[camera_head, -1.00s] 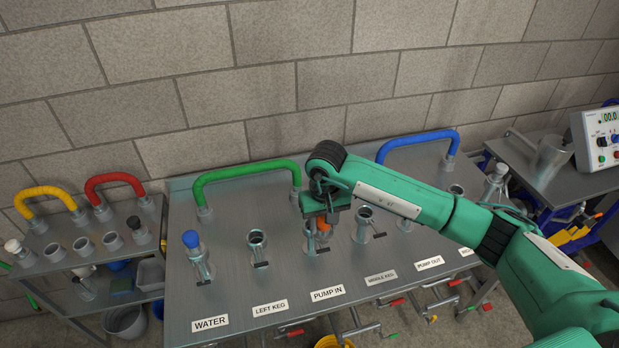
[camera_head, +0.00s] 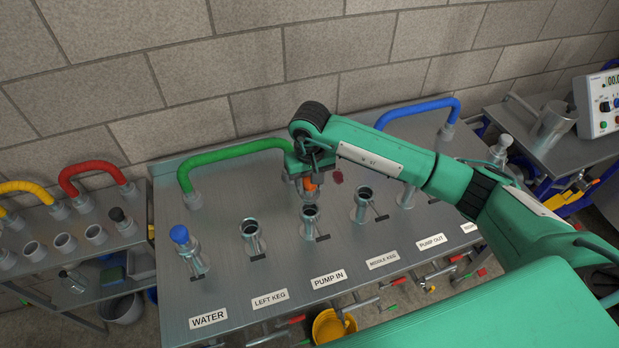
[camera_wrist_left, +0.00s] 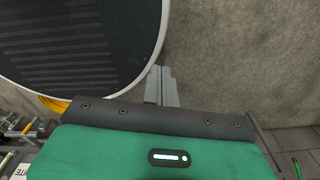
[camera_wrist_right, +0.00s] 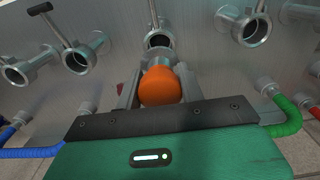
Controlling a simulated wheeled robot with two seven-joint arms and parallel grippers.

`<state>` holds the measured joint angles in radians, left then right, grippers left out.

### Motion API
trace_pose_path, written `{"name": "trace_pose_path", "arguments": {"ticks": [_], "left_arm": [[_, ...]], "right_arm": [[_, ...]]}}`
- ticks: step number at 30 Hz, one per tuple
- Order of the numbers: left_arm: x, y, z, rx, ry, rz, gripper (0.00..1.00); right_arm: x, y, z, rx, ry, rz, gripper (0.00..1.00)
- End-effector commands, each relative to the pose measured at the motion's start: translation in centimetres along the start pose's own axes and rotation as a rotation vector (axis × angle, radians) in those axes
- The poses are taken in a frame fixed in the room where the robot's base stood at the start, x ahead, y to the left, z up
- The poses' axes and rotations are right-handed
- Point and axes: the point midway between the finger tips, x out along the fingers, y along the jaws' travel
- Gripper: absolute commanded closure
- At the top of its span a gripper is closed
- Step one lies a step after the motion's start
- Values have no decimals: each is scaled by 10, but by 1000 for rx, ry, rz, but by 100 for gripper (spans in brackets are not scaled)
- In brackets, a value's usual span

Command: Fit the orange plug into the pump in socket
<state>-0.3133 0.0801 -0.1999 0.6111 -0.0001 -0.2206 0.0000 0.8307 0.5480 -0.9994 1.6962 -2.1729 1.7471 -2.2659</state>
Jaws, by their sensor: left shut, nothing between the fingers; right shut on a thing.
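My right gripper (camera_head: 308,181) is shut on the orange plug (camera_head: 311,185). The plug's rounded orange top shows between the fingers in the right wrist view (camera_wrist_right: 160,86), its grey end pointing away from the camera. The pump in socket (camera_head: 310,216) is an upright metal pipe with an open mouth and a side handle, behind the PUMP IN label (camera_head: 329,280). In the head view the plug appears just behind and above this mouth, apart from it. A socket (camera_wrist_right: 158,38) shows just past the plug in the right wrist view. My left gripper (camera_wrist_left: 162,86) is shut and empty.
Neighbouring sockets are left keg (camera_head: 251,236) and middle keg (camera_head: 364,203), both open. The water socket holds a blue plug (camera_head: 180,235). A green hose (camera_head: 235,150) and a blue hose (camera_head: 415,109) arch behind. A rack (camera_head: 70,240) stands left.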

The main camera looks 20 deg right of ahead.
Motion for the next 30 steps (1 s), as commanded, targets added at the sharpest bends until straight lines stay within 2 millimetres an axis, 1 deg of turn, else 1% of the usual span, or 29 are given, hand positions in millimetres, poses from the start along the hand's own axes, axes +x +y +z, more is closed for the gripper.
{"name": "trace_pose_path", "arguments": {"ticks": [2,7,10,17,19,24,30], "left_arm": [[2,-1,-4,0,5,-1,100],[3,-3,-22,0,28,-3,100],[4,-4,-27,0,36,-4,100],[7,-3,-22,1,29,-3,100],[14,-2,-19,1,26,-3,100],[27,-2,-14,1,21,-2,100],[38,-2,-13,0,20,-2,100]], "right_arm": [[6,0,0,0,-1,-1,84],[18,0,0,1,-1,-1,84],[25,0,0,1,-1,-1,84],[41,-1,0,0,0,-2,84],[48,0,-1,0,2,-1,84],[57,0,-1,0,2,0,84],[63,0,-1,1,2,0,84]]}}
